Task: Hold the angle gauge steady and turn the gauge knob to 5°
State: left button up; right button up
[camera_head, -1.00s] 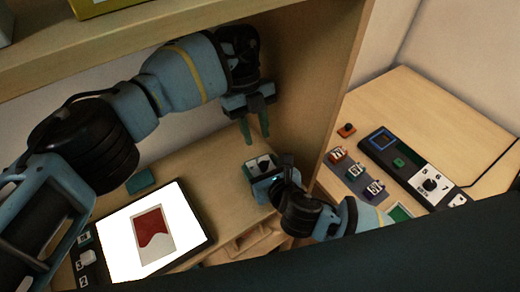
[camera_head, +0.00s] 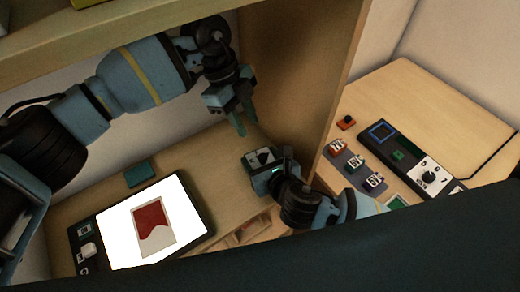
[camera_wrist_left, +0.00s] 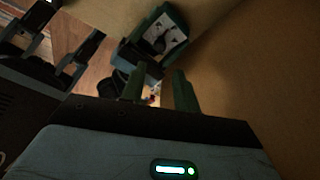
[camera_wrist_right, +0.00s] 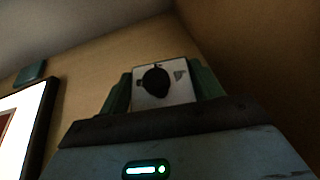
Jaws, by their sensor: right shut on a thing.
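The angle gauge (camera_head: 253,157), a small block with a white face and a black round knob (camera_wrist_right: 156,80), is between the fingers of my right gripper (camera_head: 266,165), which is shut on it. In the right wrist view the gauge (camera_wrist_right: 180,97) faces the camera; its scale marks are too small to read. It also shows in the left wrist view (camera_wrist_left: 170,32), above the fingers. My left gripper (camera_head: 247,121) is open and empty, above the gauge and apart from it, fingers pointing down. Its two fingers (camera_wrist_left: 160,92) stand apart in the left wrist view.
A tablet (camera_head: 190,200) with a red and white picture lies at lower left, a teal block (camera_head: 142,175) behind it. A wooden partition (camera_head: 285,75) stands right of the grippers. Beyond it, a side table holds a dark panel (camera_head: 405,155) with a dial and several small labelled blocks.

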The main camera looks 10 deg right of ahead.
aim_at(262, 156)
pick_arm(q)
jog(key=x, duration=1)
jog(key=shift+d, duration=0.1)
